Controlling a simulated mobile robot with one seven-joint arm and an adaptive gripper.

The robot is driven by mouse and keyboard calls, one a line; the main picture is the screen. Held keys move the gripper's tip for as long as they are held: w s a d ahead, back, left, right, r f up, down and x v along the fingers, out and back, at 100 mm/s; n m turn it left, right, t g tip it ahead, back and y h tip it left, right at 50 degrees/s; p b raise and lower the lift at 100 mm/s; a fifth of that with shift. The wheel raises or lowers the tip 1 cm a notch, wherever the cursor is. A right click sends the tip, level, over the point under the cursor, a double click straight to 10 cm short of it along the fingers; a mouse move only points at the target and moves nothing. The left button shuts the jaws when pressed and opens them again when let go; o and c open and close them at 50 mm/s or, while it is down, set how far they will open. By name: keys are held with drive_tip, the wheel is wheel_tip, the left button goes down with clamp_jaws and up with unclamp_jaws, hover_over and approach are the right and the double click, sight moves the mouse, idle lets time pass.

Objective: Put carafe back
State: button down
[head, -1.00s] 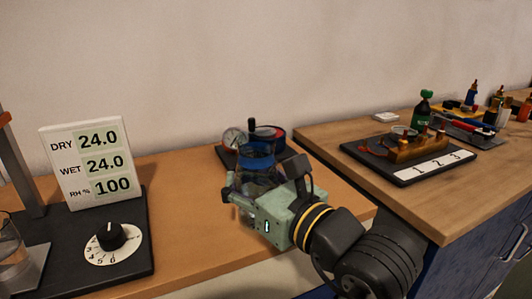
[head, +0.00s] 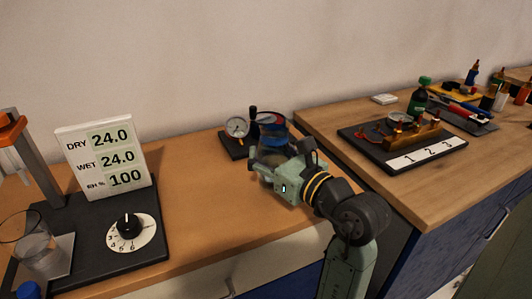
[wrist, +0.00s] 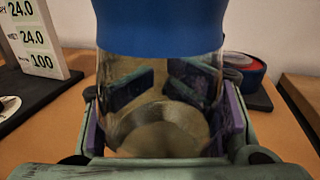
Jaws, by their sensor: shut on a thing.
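The carafe is clear glass with a blue collar; in the wrist view the carafe (wrist: 160,95) stands upright between the two fingers and fills the middle. In the head view the carafe (head: 268,150) is partly hidden behind my gripper (head: 262,165). My gripper is shut on its glass body, with a finger pad on each side. The carafe is over the orange-brown bench (head: 210,195). I cannot tell whether its base touches the bench.
A dial gauge rig on a black base (head: 232,150) stands just behind the carafe. A display board (head: 107,160) and a black plate with a knob (head: 128,226) are at left, beside a glass beaker (head: 38,250). A wooden bench with a numbered board (head: 425,155) is at right.

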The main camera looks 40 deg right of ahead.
drive_tip(key=shift+w+d, duration=0.45)
drive_tip(key=shift+d, duration=0.25)
drive_tip(key=shift+w+d, duration=0.4)
drive_tip(key=shift+d, duration=0.25)
drive_tip(key=shift+s+a+f+p, duration=0.1)
drive_tip(key=shift+f+p, duration=0.45)
drive_tip(key=shift+f, duration=1.35)
drive_tip(key=shift+f, duration=0.1)
drive_tip(key=shift+f, duration=0.15)
drive_tip(key=c, duration=0.7)
unclamp_jaws()
